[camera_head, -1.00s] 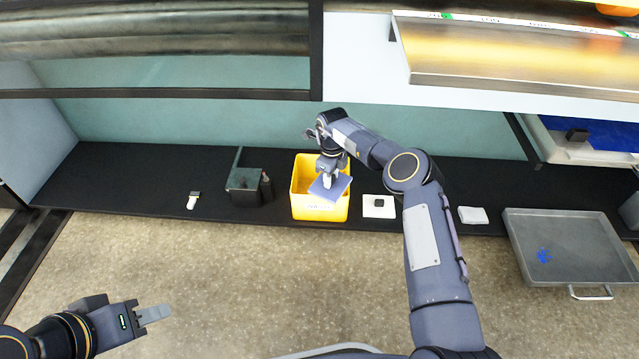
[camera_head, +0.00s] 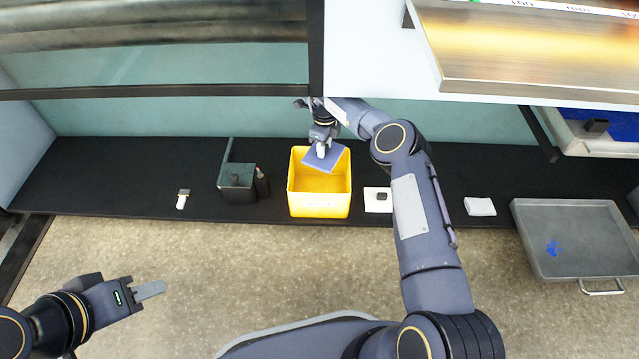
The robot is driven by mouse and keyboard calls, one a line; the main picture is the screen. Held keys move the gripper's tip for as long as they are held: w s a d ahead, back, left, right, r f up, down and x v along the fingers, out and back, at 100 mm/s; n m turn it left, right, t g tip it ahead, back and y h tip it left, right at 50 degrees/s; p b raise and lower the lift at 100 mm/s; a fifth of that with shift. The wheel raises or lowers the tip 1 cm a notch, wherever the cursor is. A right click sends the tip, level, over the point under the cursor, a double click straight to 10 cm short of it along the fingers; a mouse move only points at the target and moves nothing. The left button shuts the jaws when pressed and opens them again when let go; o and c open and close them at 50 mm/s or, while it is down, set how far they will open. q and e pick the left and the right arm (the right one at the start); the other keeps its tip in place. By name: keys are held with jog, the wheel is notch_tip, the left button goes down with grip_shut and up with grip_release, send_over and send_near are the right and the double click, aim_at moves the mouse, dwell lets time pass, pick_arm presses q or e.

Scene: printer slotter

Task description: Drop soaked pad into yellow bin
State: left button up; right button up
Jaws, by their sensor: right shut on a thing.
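The soaked pad is a flat blue-grey square (camera_head: 328,161). My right gripper (camera_head: 321,150) is shut on it and holds it tilted over the back part of the yellow bin (camera_head: 320,205). The bin is open at the top, and its floor shows in front of the pad. The fingertips are small and partly hidden by the gripper body. My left gripper (camera_head: 150,290) is over the floor at the lower left, far from the bin and empty. I cannot tell if its fingers are apart.
A dark box (camera_head: 238,185) stands left of the bin on the black shelf (camera_head: 110,180), with a small brush-like tool (camera_head: 183,198) further left. A white square (camera_head: 377,200), a folded white cloth (camera_head: 480,206) and a metal tray (camera_head: 575,240) are to the right.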

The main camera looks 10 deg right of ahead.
jog(key=shift+f+b, duration=1.65)
jog(key=shift+f, duration=0.7)
jog(key=o, duration=1)
jog(key=shift+o, duration=0.2)
jog(key=shift+r, duration=0.1)
